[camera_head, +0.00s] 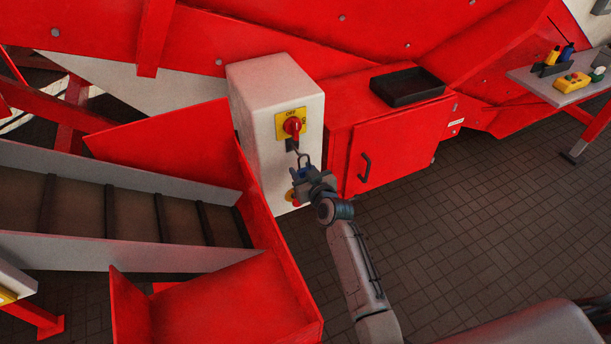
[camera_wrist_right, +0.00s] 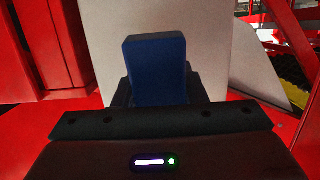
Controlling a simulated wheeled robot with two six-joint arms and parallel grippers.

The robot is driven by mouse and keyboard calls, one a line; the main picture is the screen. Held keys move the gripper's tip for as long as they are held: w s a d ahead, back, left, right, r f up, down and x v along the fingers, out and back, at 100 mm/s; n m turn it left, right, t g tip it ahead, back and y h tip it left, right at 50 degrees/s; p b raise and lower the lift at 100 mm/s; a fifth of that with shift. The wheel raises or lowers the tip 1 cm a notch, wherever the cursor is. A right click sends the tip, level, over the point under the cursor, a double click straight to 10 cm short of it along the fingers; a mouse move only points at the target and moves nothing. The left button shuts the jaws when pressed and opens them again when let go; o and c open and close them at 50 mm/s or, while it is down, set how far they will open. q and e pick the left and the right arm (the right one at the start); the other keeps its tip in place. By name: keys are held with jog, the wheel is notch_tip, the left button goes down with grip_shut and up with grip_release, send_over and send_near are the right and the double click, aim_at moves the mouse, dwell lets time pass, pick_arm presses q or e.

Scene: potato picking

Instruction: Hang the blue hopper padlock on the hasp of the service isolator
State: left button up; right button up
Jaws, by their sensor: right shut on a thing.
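The service isolator is a yellow plate marked OFF with a red rotary knob (camera_head: 292,126) on a pale cabinet (camera_head: 262,92). A small dark hasp (camera_head: 291,146) sits just below the knob. My right gripper (camera_head: 307,182) is shut on the blue padlock, in front of the cabinet and below the hasp. The padlock's grey shackle (camera_head: 304,160) points up, close to the hasp; I cannot tell whether they are linked. The padlock's blue body (camera_wrist_right: 155,70) stands between the jaws in the right wrist view. My left gripper is not in view.
A red and yellow button (camera_head: 292,195) is on the cabinet, partly behind my gripper. A red cupboard with a black tray (camera_head: 408,86) stands to the right. A red-sided conveyor (camera_head: 262,205) is at left.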

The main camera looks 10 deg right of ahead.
aim_at(292, 160)
jog(key=shift+w+a, duration=0.1)
jog(key=shift+w, duration=0.45)
jog(key=shift+b+x, duration=0.35)
jog(key=shift+x, duration=0.65)
jog(key=shift+w+f+b, duration=0.2)
jog(key=shift+f+b, duration=0.05)
jog(key=shift+b, duration=0.1)
jog(key=shift+w+a+f+b, duration=0.1)
jog(key=shift+w+f+b, duration=0.25)
jog(key=shift+b, duration=0.2)
jog(key=o, duration=1.1)
